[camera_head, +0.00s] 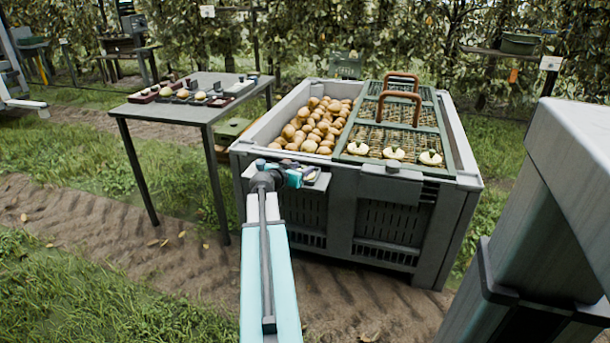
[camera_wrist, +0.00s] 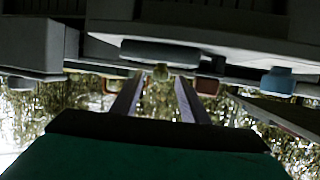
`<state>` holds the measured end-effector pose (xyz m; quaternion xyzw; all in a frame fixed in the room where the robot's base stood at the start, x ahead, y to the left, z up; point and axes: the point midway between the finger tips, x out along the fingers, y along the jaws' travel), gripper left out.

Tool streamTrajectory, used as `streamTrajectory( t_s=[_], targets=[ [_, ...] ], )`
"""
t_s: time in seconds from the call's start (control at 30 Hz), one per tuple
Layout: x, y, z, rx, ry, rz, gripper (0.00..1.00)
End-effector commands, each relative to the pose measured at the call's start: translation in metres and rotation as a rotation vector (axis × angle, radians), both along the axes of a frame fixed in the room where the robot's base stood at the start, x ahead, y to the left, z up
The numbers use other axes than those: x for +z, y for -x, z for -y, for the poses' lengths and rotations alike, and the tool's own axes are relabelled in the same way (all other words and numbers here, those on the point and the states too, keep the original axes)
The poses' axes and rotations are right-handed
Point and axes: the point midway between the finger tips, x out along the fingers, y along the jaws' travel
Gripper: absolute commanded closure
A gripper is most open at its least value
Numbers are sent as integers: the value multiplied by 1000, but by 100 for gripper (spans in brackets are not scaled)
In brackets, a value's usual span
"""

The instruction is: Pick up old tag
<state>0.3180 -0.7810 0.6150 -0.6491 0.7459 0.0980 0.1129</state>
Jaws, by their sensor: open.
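My gripper (camera_head: 311,174) is at the near rim of the grey harvest bin (camera_head: 340,189), left of its middle. In the wrist view my gripper (camera_wrist: 157,84) has its two fingers apart, with a gap between them. A small yellowish-green thing (camera_wrist: 161,72) shows between or beyond the fingertips; I cannot tell what it is or whether it touches them. A rounded grey-blue bar (camera_wrist: 160,53) lies just beyond the tips. I cannot make out the old tag for certain in either view; my gripper may hide it.
A grey table (camera_head: 200,115) with small items stands left. White signs (camera_head: 551,63) hang along the trees.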

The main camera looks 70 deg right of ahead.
Motion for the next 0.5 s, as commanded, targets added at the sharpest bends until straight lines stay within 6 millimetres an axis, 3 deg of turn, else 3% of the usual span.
streamTrajectory(
  t_s=[0.17,0.4,0.5],
  targets=[
    [0,0,0,0,0,0,59],
    [0,0,0,0,0,0,99],
    [0,0,0,0,0,0,100]
  ],
)
